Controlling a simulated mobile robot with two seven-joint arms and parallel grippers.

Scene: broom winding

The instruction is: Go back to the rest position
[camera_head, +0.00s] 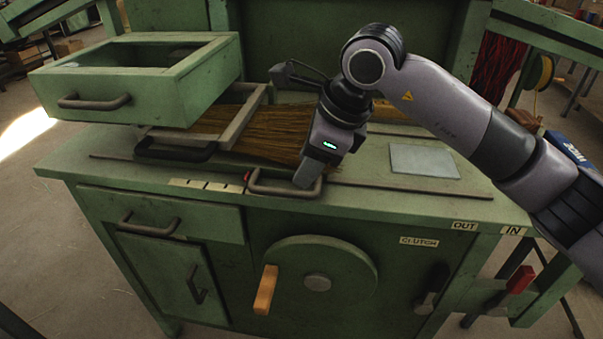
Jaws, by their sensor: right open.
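My right arm comes in from the right side, and my right gripper (308,178) points down at the front edge of the green machine's top. My left gripper is not in view.
The green machine (180,160) fills the middle. An open green drawer box (125,100) stands at its upper left. A grey plate (424,161) lies on top at right. The front has a wheel with a wooden crank handle (265,290) and a clutch lever (430,290).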

